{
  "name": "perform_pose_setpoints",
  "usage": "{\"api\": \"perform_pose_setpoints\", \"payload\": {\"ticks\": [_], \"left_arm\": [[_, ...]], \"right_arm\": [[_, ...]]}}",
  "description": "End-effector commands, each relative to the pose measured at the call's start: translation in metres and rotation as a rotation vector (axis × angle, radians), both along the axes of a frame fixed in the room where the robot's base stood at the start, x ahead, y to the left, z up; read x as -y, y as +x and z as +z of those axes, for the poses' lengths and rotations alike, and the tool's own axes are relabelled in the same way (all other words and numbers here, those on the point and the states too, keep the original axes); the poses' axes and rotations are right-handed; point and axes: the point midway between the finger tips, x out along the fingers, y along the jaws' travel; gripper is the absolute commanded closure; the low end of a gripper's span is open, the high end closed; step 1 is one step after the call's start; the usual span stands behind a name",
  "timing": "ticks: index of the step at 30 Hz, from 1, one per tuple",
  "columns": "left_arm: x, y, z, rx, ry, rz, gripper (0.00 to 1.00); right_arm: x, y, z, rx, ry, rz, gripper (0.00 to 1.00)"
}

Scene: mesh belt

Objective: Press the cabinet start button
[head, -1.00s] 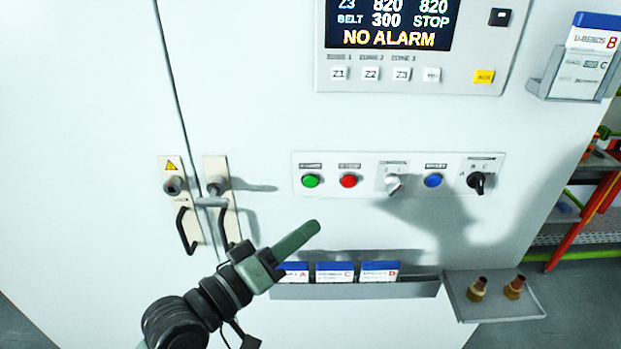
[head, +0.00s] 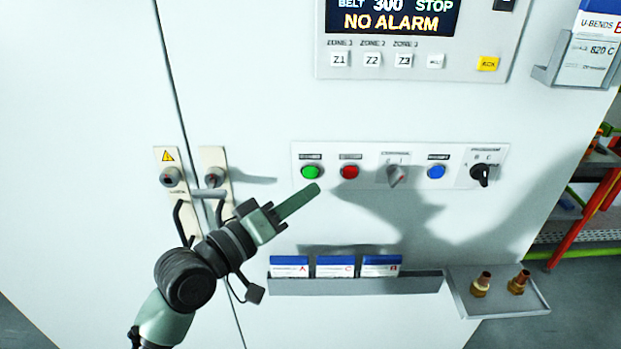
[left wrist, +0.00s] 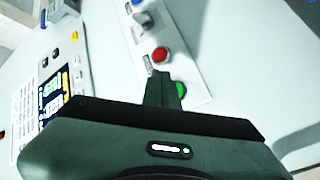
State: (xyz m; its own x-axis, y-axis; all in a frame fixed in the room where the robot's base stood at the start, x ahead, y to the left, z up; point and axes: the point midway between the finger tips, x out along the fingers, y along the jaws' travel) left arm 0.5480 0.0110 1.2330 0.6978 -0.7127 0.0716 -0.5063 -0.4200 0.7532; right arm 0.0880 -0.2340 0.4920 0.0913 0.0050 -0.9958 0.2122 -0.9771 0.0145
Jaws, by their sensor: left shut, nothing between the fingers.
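The cabinet (head: 90,90) is white and carries a pale button strip (head: 330,182). On the strip, from left, are a green button (head: 311,172), a red button (head: 349,171), a grey selector (head: 395,175), a blue button (head: 436,171) and a black rotary knob (head: 481,173). The labels above them are too small to read. My left gripper (head: 314,190) is shut and empty, its fingertips just below the green button; I cannot tell if they touch the panel. In the left wrist view the fingers partly cover the green button (left wrist: 181,89), with the red button (left wrist: 160,54) beyond. My right gripper is not in view.
A display panel (head: 400,66) with small keys reads NO ALARM and STOP. Door handles (head: 214,180) stand left of the strip. A card rack (head: 350,285) and a tray (head: 468,300) with two brass fittings jut out below.

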Motion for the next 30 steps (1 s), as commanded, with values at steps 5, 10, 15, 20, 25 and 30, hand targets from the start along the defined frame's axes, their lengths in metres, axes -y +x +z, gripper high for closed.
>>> {"api": "perform_pose_setpoints", "payload": {"ticks": [5, 10, 15, 20, 25, 30], "left_arm": [[0.000, 0.016, -0.001, 0.000, 0.003, -0.001, 1.00], [0.000, 0.022, 0.000, 0.000, 0.002, -0.001, 1.00], [0.000, 0.022, 0.000, 0.000, 0.002, -0.001, 1.00], [0.000, 0.022, 0.000, 0.000, 0.002, -0.001, 1.00], [0.000, 0.022, 0.000, 0.000, 0.002, -0.001, 1.00], [0.000, 0.022, 0.000, 0.000, 0.002, -0.001, 1.00]], "right_arm": [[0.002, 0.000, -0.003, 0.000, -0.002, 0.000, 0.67], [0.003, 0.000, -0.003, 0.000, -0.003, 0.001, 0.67], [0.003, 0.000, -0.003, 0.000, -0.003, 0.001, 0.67], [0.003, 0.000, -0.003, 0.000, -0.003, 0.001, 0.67], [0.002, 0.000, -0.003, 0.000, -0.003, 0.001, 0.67], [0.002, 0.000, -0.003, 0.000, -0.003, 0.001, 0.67]]}}
